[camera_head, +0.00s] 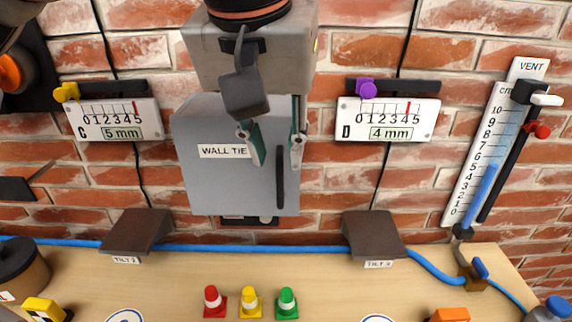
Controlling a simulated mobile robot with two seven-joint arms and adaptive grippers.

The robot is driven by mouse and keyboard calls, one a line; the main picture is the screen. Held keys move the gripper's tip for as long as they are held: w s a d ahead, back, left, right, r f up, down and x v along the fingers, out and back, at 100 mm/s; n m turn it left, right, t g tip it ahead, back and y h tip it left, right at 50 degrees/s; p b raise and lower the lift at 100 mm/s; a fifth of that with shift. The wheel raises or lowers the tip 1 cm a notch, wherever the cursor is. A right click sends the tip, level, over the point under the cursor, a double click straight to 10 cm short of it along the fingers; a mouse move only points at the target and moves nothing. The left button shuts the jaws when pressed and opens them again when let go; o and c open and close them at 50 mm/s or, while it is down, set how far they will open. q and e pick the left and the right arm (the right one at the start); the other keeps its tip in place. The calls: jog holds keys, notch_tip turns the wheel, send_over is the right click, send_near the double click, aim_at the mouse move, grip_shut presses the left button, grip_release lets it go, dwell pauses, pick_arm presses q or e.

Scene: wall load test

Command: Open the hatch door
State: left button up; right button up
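The hatch door (225,182) is a grey panel labelled "WALL TIE" on the brick wall, at the centre left of the head view. A black vertical bar handle (281,180) is on its right side. My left gripper (277,152) hangs in front of the door's upper right part. The gripper and wrist hide the door's upper right. Whether the door is ajar is unclear. My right gripper is not in view.
White gauges C (121,133) and D (413,133) flank the door. A vent scale (481,150) is at right. Below, a wooden bench (170,290) carries brown wedges, small red (214,303), yellow and green cones, and a blue hose (300,248).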

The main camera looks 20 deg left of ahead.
aim_at(279, 172)
pick_arm(q)
jog(key=shift+w+a+f, duration=0.15)
jog(key=shift+b+x, duration=0.35)
jog(key=shift+x, duration=3.2)
grip_shut()
